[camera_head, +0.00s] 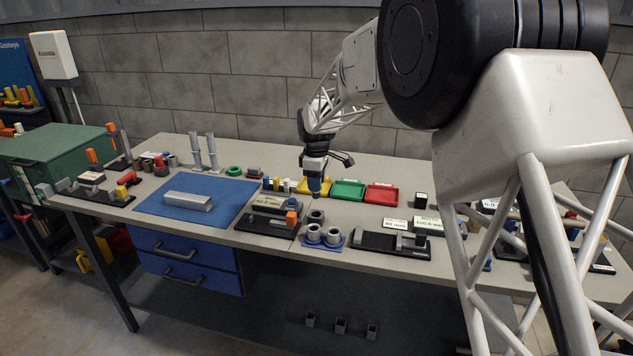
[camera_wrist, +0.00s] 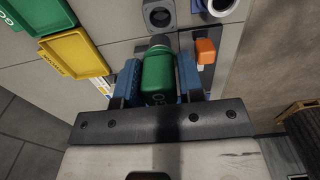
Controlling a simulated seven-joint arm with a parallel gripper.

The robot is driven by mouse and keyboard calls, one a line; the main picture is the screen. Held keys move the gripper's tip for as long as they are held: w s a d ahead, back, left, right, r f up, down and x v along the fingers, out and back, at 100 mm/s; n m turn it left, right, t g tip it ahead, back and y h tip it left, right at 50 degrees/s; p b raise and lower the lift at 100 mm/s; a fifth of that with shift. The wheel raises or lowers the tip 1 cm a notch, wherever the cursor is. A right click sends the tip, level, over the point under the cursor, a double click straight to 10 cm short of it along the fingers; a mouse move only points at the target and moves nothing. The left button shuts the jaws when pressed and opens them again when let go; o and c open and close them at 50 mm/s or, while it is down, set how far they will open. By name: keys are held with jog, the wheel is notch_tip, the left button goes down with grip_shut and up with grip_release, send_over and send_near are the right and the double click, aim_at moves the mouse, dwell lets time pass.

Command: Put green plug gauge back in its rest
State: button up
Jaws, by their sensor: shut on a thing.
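The green plug gauge (camera_wrist: 158,72) is held between the two blue jaws of my gripper (camera_wrist: 158,85) in the wrist view. Its grey end points toward the top of the picture. In the head view my gripper (camera_head: 316,188) is over the bench, behind the grey rings; the gauge cannot be made out there. A grey block with a round hole (camera_wrist: 158,16) lies just beyond the gauge's grey end in the wrist view. An orange-handled piece (camera_wrist: 205,51) is on a dark base to the right. I cannot tell which holder is the green gauge's rest.
Yellow (camera_wrist: 75,57), green (camera_head: 347,190) and red (camera_head: 382,194) trays stand near my gripper. Grey rings sit on a blue base (camera_head: 323,242). A blue mat (camera_head: 160,205) carries a metal bar (camera_head: 188,201). A dark fixture (camera_head: 390,243) stands at front right.

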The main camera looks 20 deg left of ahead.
aim_at(316, 195)
jog(key=shift+f, duration=0.15)
jog(key=shift+f, duration=2.35)
jog(key=shift+f, duration=2.05)
grip_shut()
dwell(0.6)
dwell(0.4)
jog(key=o, duration=1)
grip_release()
jog(key=shift+o, duration=0.2)
jog(key=shift+r, duration=0.1)
jog(key=shift+r, duration=3.8)
